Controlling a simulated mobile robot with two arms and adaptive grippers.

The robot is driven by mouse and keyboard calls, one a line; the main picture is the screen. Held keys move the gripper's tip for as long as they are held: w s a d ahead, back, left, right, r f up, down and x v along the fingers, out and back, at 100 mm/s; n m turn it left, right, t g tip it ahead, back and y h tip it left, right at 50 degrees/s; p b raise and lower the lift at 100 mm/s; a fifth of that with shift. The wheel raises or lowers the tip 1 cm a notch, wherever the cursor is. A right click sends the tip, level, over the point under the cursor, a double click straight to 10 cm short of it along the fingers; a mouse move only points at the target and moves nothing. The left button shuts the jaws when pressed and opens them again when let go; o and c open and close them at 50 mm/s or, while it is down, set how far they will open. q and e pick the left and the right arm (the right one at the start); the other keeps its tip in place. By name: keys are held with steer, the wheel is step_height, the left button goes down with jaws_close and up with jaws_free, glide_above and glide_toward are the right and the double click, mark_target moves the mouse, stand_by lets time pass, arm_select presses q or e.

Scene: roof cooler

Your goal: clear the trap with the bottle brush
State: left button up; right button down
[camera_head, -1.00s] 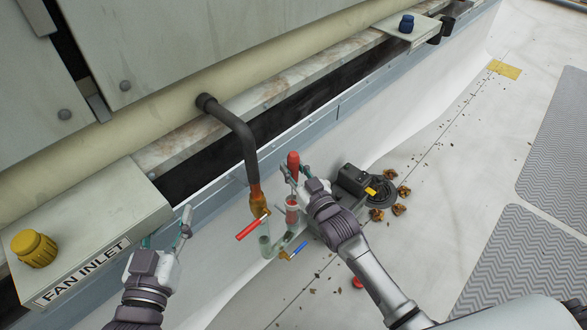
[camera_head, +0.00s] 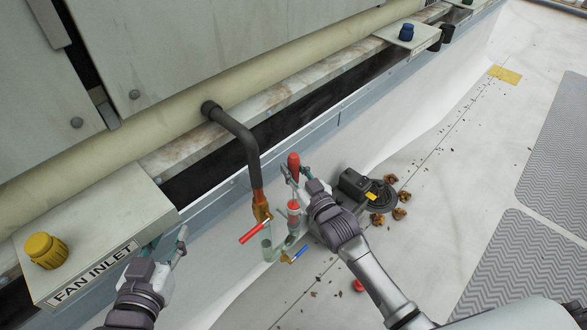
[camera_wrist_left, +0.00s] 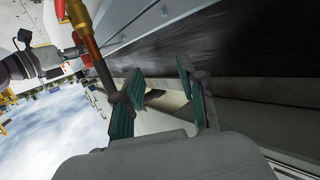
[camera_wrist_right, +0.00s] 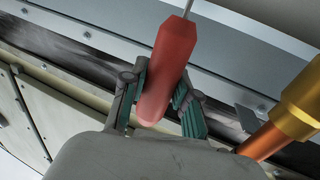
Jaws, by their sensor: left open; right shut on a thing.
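The bottle brush shows by its red handle (camera_head: 293,162). My right gripper (camera_head: 299,178) is shut on this handle, which also fills the middle of the right wrist view (camera_wrist_right: 168,65) with a thin metal shaft beyond it. The clear trap (camera_head: 267,246) hangs under the copper-coloured fitting of a dark drain pipe (camera_head: 240,135). The handle stands above the trap's red-collared upright arm (camera_head: 293,206); how far the brush head reaches inside cannot be told. My left gripper (camera_head: 166,246) is open and empty, left of the trap beside the fan inlet box.
A red lever (camera_head: 253,233) and a blue lever (camera_head: 296,256) stick out at the trap. A black pump-like device (camera_head: 353,184) and a round drain (camera_head: 380,197) with brown leaves lie to the right. The fan inlet box (camera_head: 100,222) is at left. A small red object (camera_head: 358,286) lies on the roof.

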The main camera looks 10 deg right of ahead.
steer(key=shift+d+r+p, duration=0.1)
steer(key=shift+r+p, duration=0.25)
steer(key=shift+p, duration=0.05)
arm_select(q)
steer(key=s+a+f+g+y, duration=0.1)
steer(key=s+a+f+g, duration=0.1)
steer(key=s+f+g, duration=0.2)
steer(key=shift+s+f+g+p, duration=0.35)
steer(key=shift+f+g+p, duration=0.1)
steer(key=shift+f, duration=0.9)
arm_select(e)
steer(key=shift+r, duration=0.45)
arm_select(q)
steer(key=shift+w+d, duration=0.1)
steer(key=shift+w, duration=0.05)
arm_select(e)
steer(key=shift+f, duration=0.15)
